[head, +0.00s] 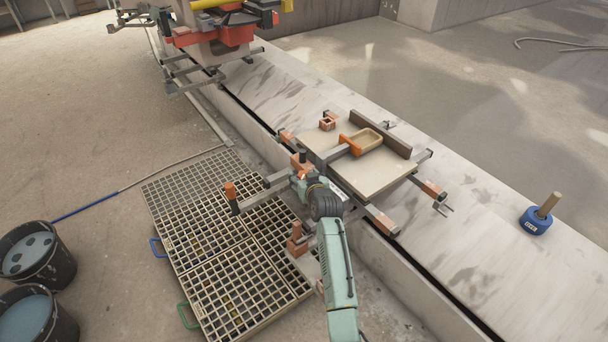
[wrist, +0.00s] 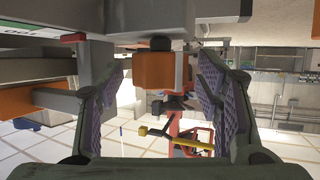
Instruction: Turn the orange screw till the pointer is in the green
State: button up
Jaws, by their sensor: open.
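The orange screw (wrist: 154,70) shows in the wrist view as a blocky orange knob under a dark stub on a grey frame. It lies between the two open, purple-padded fingers of my gripper (wrist: 160,90), with a visible gap to each pad. A pale scale with a green strip (wrist: 73,38) is at the upper left of the wrist view.
An orange-topped post (head: 231,190) stands left of my gripper above a floor grating (head: 205,225).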

jog(key=shift+w+f, duration=0.1)
jog(key=shift+w, duration=0.1)
jog(key=c, duration=1.2)
jog(key=shift+a+r+m+h+p, duration=0.2)
jog(key=shift+m+h+p, duration=0.1)
jog(key=shift+p, duration=0.3)
